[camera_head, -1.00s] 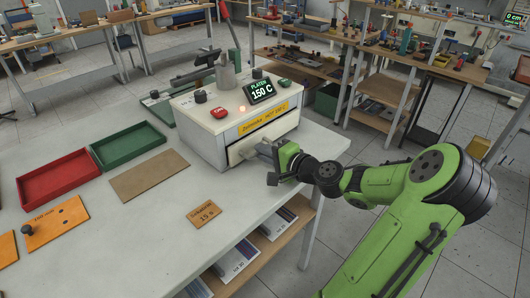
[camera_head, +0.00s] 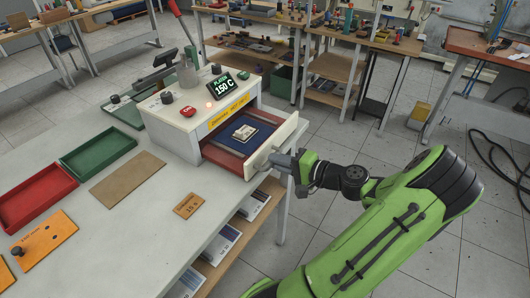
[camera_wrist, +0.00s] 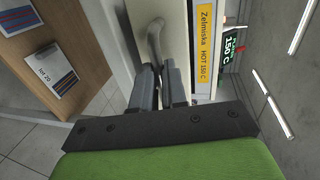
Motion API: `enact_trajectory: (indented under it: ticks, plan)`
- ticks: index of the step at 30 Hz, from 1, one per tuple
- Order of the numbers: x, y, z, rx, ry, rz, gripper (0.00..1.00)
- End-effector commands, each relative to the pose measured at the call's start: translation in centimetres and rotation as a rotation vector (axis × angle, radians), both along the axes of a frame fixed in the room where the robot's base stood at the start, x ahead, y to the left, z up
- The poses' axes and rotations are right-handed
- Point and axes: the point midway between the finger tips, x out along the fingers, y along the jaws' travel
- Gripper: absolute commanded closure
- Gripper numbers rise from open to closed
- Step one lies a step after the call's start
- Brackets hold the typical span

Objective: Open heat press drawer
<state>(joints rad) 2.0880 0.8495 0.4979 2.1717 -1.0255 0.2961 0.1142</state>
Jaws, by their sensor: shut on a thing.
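The heat press (camera_head: 190,115) is a cream box on the table, with a display reading 150 C. Its drawer (camera_head: 258,157) is pulled out well toward the right front. Inside lies a blue pad with a small pale patterned piece (camera_head: 245,132) on it, over a red base. My gripper (camera_head: 277,159) is at the drawer front, shut on the curved grey handle (camera_head: 262,158). In the wrist view the handle (camera_wrist: 155,38) runs down between the two dark fingers (camera_wrist: 167,85). The fingers hide part of the handle.
A red tray (camera_head: 30,192), a green tray (camera_head: 98,153), a brown board (camera_head: 127,179) and a small tan 15 s sign (camera_head: 188,205) lie on the table (camera_head: 140,235). A lower shelf holds labelled stacks.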

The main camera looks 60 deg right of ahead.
Motion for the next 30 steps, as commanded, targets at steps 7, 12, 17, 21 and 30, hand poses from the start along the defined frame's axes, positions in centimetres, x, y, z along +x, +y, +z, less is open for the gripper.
enact_trajectory:
  ticks: [7,12,17,21,30]
  plan:
    - [-0.2,-0.1,-0.1,-0.001,0.0,-0.003,1.0]
    - [-0.2,0.0,-0.1,-0.001,0.0,-0.003,0.71]
    - [-0.1,0.0,0.0,0.0,-0.001,-0.002,0.63]
    - [-0.1,0.0,0.0,0.0,-0.001,-0.001,0.63]
    - [-5.4,-0.3,1.4,0.0,0.001,-0.01,0.63]
